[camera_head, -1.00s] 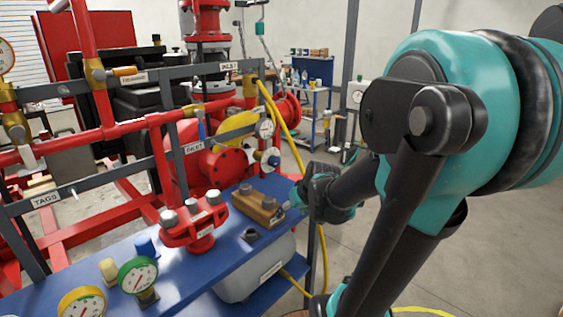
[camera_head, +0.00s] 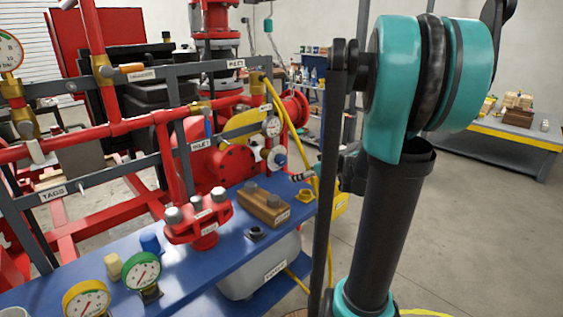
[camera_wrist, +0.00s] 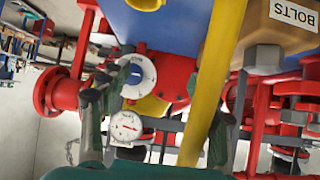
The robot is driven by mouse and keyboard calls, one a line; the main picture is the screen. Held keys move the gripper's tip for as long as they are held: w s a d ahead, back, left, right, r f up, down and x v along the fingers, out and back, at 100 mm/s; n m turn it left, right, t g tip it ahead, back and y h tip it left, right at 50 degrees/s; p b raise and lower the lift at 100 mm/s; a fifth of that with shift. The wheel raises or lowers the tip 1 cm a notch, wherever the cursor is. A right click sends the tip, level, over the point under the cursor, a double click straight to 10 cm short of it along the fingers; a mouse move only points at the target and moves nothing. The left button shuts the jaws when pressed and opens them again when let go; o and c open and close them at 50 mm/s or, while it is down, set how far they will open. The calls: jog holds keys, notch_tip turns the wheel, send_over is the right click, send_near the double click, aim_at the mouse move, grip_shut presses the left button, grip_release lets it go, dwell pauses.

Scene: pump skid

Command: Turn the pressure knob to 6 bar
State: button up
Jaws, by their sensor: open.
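The pressure knob (camera_head: 280,161) is blue on a round white dial plate, at the right end of the red pipework. In the wrist view the knob (camera_wrist: 135,74) is left of centre, and the scale marks are too small to read. A white gauge (camera_head: 273,127) sits by it, and also shows in the wrist view (camera_wrist: 126,126); its reading is unclear. My gripper (camera_wrist: 160,108) is open and empty, its left finger overlapping the dial plate's edge in the picture; contact cannot be told. In the head view my arm hides most of the gripper.
A yellow hose (camera_wrist: 213,75) crosses the wrist view between my fingers. The wooden BOLTS block (camera_head: 264,206) stands on the blue bench (camera_head: 215,262), beside a red flanged part (camera_head: 199,219). Open floor (camera_head: 470,235) lies to the right.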

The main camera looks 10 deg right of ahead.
aim_at(284, 160)
jog(key=w+d+r+n+t+y, duration=0.1)
jog(key=w+d+r+n+t, duration=0.1)
jog(key=w+d+r, duration=0.2)
jog(key=x, duration=1.7)
jog(key=shift+s+a+r, duration=0.1)
jog(key=shift+s+a, duration=0.1)
jog(key=shift+a, duration=0.25)
jog(key=c, duration=1.2)
